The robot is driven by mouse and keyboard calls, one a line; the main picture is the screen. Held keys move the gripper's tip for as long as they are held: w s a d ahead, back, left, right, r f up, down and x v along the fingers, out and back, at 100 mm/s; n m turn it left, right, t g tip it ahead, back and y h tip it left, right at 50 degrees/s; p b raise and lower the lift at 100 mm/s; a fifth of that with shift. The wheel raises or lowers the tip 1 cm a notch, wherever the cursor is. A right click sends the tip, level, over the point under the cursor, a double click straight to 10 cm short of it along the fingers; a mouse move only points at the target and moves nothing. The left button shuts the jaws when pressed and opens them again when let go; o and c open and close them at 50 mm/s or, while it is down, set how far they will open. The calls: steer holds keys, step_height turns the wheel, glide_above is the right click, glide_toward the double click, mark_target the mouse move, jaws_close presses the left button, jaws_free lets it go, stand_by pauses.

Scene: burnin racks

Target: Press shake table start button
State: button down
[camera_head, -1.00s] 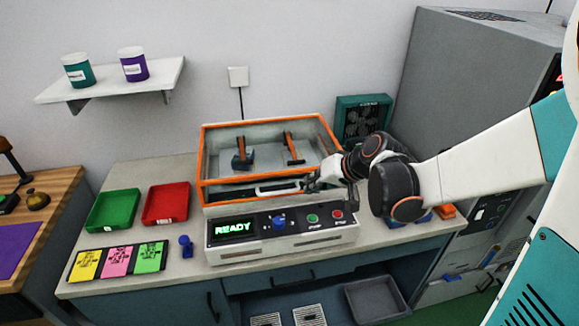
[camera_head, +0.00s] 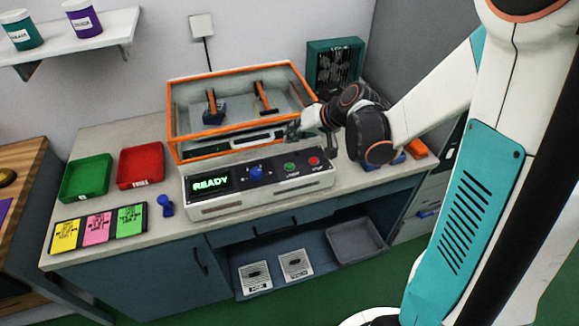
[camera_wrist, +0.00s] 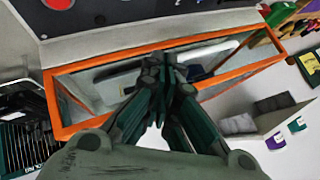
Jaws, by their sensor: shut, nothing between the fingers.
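The shake table (camera_head: 262,203) stands on the bench with an orange-rimmed tray on top. Its front panel has a lit display reading READY (camera_head: 210,183), a blue knob (camera_head: 256,172), a green button (camera_head: 290,167) and a red button (camera_head: 313,161). The green one looks like the start button; its label is too small to read surely. My gripper (camera_head: 292,131) is shut and empty, above the panel's back edge near the tray's front wall, behind the green button. In the wrist view my gripper (camera_wrist: 168,75) shows against the orange rim (camera_wrist: 262,66), with part of the panel at the top.
A green tray (camera_head: 85,178) and a red tray (camera_head: 141,165) sit left on the bench. Yellow, pink and green cards (camera_head: 97,231) and a small blue object (camera_head: 165,205) lie in front. A teal fan box (camera_head: 335,66) stands behind. A grey bin (camera_head: 356,240) is below.

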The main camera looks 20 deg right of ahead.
mark_target(292, 164)
steer(key=shift+f+b, duration=2.9)
steer(key=shift+f, duration=1.05)
steer(key=shift+f, duration=0.1)
steer(key=shift+f+b, duration=0.3)
steer(key=shift+b, duration=0.15)
steer(key=shift+f+b, duration=0.35)
steer(key=shift+f, duration=0.05)
steer(key=shift+r, duration=0.1)
steer(key=shift+r+p, duration=0.6)
steer(key=shift+r, duration=0.15)
steer(key=shift+r+p, duration=1.85)
steer(key=shift+r, duration=0.65)
